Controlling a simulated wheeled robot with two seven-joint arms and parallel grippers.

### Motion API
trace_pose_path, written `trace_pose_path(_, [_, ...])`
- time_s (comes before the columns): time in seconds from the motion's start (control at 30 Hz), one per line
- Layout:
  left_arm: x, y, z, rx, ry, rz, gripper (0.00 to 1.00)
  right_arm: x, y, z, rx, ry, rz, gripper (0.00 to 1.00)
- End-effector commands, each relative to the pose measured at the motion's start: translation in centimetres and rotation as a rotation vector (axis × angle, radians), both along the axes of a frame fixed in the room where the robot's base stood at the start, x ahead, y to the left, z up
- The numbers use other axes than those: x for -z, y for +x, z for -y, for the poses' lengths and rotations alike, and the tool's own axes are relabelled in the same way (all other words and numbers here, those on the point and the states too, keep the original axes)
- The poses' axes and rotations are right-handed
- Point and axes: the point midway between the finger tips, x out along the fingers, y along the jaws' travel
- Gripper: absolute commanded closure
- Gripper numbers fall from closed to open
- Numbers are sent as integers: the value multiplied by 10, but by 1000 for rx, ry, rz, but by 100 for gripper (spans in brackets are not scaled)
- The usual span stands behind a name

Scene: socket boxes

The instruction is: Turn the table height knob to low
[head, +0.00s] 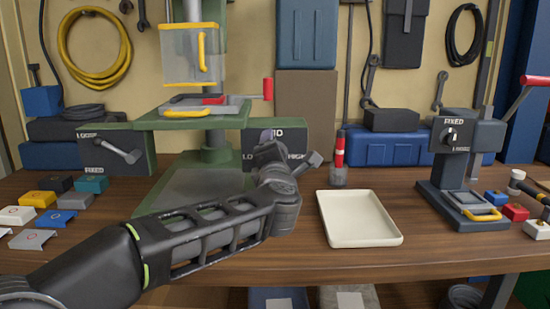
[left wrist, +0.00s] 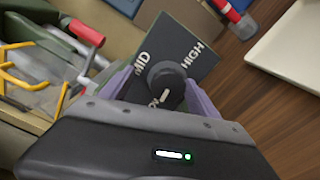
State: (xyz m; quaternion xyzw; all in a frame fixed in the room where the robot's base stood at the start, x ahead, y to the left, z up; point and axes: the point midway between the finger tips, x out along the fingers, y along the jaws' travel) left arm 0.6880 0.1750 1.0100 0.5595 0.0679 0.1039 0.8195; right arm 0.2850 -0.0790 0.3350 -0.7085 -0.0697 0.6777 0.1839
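The table height knob (left wrist: 166,82) is a black round knob on a dark panel (left wrist: 185,40) marked MID and HIGH, with a partly hidden word at its lower left. The knob's white mark points down-left toward that word. In the head view my arm and gripper hide the knob, but the panel (head: 293,140) shows below the green press table. My left gripper (head: 267,138) is in front of the panel. My right gripper is out of view.
A cream tray (head: 358,218) lies on the bench right of my left arm. A red-capped bottle (head: 339,165) stands behind it. A green press with a red crank handle (head: 267,89) rises above the panel. A second small press (head: 462,160) stands at the right.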

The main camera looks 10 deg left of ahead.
Motion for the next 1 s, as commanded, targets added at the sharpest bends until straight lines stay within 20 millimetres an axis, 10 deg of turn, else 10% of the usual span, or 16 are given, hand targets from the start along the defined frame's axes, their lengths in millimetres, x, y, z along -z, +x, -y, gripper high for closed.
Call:
trace_pose_path(0.67, [3, 0, -1, -2, 1, -4, 32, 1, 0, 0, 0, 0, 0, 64])
trace_pose_path(1.0, [1, -38, 10, 1, 1, -2, 32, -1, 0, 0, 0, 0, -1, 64])
